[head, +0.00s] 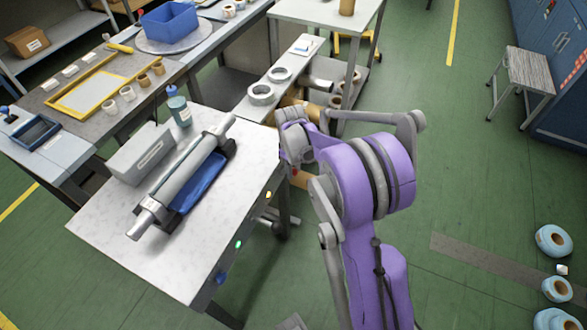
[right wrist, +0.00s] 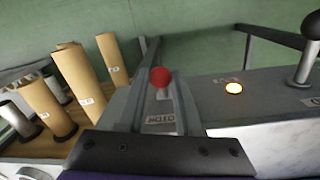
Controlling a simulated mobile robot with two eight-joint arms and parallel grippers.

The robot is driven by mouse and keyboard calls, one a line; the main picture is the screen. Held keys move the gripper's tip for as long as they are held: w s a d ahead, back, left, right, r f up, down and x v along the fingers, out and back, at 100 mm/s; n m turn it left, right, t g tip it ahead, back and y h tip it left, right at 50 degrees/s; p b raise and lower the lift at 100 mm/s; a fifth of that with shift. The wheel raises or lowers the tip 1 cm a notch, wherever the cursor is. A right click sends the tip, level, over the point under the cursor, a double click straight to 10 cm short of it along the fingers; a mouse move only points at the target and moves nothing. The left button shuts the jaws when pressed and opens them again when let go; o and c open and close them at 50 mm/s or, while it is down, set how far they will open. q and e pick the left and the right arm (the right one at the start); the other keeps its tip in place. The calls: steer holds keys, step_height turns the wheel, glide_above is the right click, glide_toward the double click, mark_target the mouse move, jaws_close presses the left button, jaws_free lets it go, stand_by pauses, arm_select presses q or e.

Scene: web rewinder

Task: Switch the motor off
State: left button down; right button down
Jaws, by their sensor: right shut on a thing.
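The rewinder is a pale-topped table (head: 225,225) with a grey roller (head: 190,175) and a blue part (head: 200,182) beside it. On its right side panel are an amber light (head: 268,194), a green light (head: 239,244) and a blue knob (head: 221,277). The amber light also glows in the right wrist view (right wrist: 233,88). A red round knob (right wrist: 160,77) shows there at my right gripper (right wrist: 160,95), which is shut on it. A label by it is only partly readable. In the head view my right arm largely hides this contact. My left gripper is out of view.
A grey box (head: 143,152) and a teal cup (head: 179,110) stand on the table's far side. Brown cardboard cores (right wrist: 79,78) stand near my right gripper. A lever with a dark knob (right wrist: 308,50) is on the right.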

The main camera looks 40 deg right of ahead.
steer(key=shift+f, duration=0.1)
steer(key=t+b, duration=0.1)
steer(key=s+f+t+y+b, duration=0.1)
steer(key=t, duration=0.1)
steer(key=shift+d+f+y, duration=0.3)
steer(key=shift+s+f+t+y+b, duration=0.1)
steer(key=shift+f+t+y+b, duration=0.55)
steer(key=shift+t+b, duration=0.55)
steer(key=shift+f+t+y+b, duration=0.55)
steer(key=shift+f+t+b, duration=0.05)
steer(key=shift+t+b, duration=0.6)
steer(key=shift+s+f+t+y+b, duration=0.1)
steer(key=shift+f+t+y+b, duration=0.55)
steer(key=shift+t+b, duration=0.5)
steer(key=c, duration=0.6)
jaws_free()
steer(key=shift+w, duration=0.1)
